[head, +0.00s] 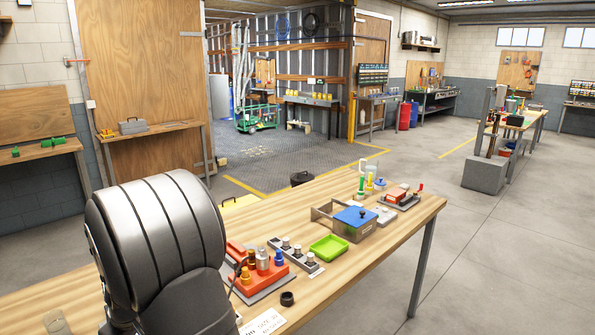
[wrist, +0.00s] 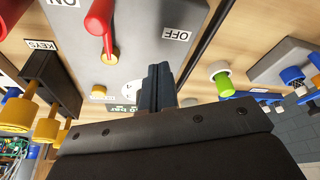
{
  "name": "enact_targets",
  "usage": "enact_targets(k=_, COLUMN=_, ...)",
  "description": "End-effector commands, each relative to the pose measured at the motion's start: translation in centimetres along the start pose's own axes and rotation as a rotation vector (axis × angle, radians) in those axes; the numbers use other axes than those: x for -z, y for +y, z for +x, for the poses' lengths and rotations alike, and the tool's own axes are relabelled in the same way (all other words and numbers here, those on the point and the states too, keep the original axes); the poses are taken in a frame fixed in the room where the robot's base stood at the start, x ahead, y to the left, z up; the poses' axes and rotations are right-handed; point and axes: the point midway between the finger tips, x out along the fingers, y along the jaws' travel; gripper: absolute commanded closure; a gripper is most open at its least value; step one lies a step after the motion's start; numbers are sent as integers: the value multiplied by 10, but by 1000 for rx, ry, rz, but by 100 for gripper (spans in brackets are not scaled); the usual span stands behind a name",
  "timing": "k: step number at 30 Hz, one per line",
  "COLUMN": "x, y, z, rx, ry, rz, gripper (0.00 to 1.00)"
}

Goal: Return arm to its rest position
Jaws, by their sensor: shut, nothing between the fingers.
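My gripper (wrist: 158,88) shows in the wrist view, its two dark fingers pressed together with nothing between them. It is in front of a grey panel (wrist: 150,35) with a red lever (wrist: 100,22) and ON and OFF labels, which appear upside down. I cannot tell how far the fingertips are from the panel. In the head view, a large dark part of my arm fills the lower left, and my gripper is not visible there.
In the wrist view, a dark KEYS rack (wrist: 48,82) with yellow pieces is at left. Open floor lies right of the table.

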Motion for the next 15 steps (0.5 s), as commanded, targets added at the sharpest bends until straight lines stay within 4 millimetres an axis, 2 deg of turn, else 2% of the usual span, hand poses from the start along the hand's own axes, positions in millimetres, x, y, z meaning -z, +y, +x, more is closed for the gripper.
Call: enact_targets(k=15, x=15, y=1, z=7, rx=-79, ry=26, rz=267, gripper=100)
